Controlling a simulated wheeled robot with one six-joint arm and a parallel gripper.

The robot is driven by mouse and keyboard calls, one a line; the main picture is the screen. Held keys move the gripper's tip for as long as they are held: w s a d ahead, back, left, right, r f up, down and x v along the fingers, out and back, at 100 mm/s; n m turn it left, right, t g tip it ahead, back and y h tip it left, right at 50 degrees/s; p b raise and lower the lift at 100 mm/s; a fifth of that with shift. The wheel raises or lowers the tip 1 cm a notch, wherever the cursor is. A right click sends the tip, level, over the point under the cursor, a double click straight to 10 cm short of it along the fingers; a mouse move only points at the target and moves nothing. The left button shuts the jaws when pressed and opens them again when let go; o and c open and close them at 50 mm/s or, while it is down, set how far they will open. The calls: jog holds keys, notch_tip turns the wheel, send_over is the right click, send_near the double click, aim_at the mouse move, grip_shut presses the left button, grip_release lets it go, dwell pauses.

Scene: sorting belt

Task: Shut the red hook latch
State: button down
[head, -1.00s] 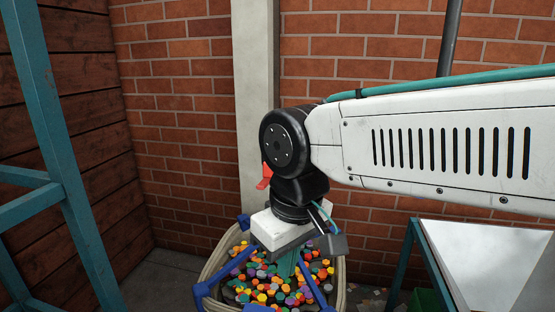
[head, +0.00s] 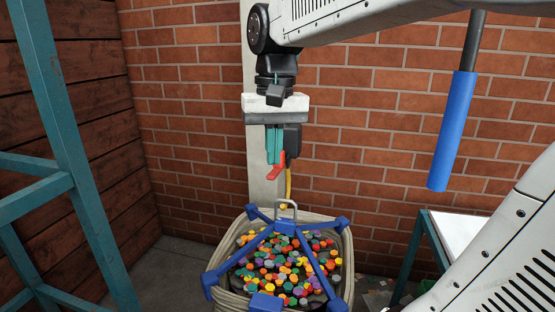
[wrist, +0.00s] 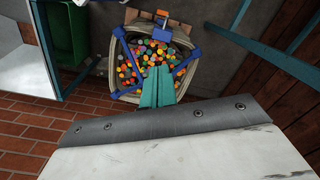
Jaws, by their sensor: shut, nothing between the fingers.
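The red hook latch (head: 276,171) shows in the head view in front of the pale post, above the back rim of the basket, with its red lever slanting down to the left. A dark block (head: 293,140) is just above it. My gripper (head: 274,160) points down with its teal fingers together and empty. Its tips overlap the latch's upper part in the picture; I cannot tell whether they touch. The wrist view shows the closed fingers (wrist: 160,72) against the basket; I cannot clearly make out the latch there.
The woven basket (head: 344,262) of coloured pieces, with blue braces and a metal loop (head: 287,208), stands below. A yellow strap (head: 288,184) hangs under the latch. A teal frame (head: 62,150) is at left, a blue-sleeved pole (head: 453,130) at right. Brick wall is behind.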

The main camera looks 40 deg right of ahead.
jog(key=w+d+r+m, duration=0.3)
jog(key=w+d, duration=0.5)
jog(key=w, duration=0.2)
jog(key=m+g+y, duration=0.1)
jog(key=m, duration=0.2)
send_over(278, 170)
jog(key=w+d, duration=0.2)
jog(key=d, duration=0.1)
jog(key=shift+a+r, duration=0.15)
jog(key=f, duration=0.4)
jog(key=s+a+f, duration=0.1)
jog(key=f, duration=0.4)
jog(key=a+f, duration=0.1)
jog(key=f, duration=0.3)
jog(key=shift+s+f, duration=0.2)
jog(key=shift+f, duration=0.2)
